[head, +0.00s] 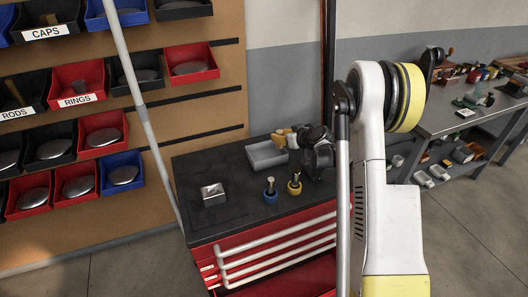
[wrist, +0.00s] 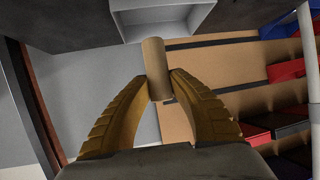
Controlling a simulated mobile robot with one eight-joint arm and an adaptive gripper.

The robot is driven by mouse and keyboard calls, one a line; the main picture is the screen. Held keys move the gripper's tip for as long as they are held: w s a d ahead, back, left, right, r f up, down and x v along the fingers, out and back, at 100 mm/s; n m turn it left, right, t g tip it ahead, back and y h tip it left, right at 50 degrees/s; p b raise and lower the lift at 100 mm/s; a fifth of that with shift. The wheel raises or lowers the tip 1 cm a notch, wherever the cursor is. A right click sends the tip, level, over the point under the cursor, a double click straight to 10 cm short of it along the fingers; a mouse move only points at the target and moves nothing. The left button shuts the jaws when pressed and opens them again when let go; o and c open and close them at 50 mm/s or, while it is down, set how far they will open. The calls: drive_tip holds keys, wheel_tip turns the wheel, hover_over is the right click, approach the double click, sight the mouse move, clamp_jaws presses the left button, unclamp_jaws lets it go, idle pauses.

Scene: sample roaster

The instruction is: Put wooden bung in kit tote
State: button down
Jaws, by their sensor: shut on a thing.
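The wooden bung (wrist: 155,66) is a plain tan cylinder, held between the two yellow ribbed fingers of my gripper (wrist: 158,88) in the wrist view. In the head view my gripper (head: 285,138) is at the back of the black-topped cabinet, by the grey tote. The bung is small there and hard to tell from the fingers. The kit tote (head: 262,160) looks like the open grey tray on the cabinet top. In the wrist view the tote (wrist: 163,28) shows at the top edge, just beyond the bung's far end. I cannot tell their height gap.
A board with labelled bins (head: 78,85) stands at left. A cluttered grey bench (head: 440,120) is at right.

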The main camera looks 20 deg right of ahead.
drive_tip(key=w+a+f+b, duration=0.1)
drive_tip(key=w+a+f, duration=0.1)
drive_tip(key=w+a, duration=0.1)
drive_tip(key=w+a+f+b, duration=0.2)
drive_tip(key=w+a+f, duration=0.1)
drive_tip(key=shift+f, duration=0.25)
wheel_tip(320, 180, down, 4)
drive_tip(key=shift+r+b, duration=0.1)
drive_tip(key=shift+b, duration=0.95)
drive_tip(key=shift+r, duration=0.1)
drive_tip(key=c, duration=1.3)
unclamp_jaws()
drive_tip(key=shift+f, duration=0.2)
drive_tip(key=shift+o, duration=0.2)
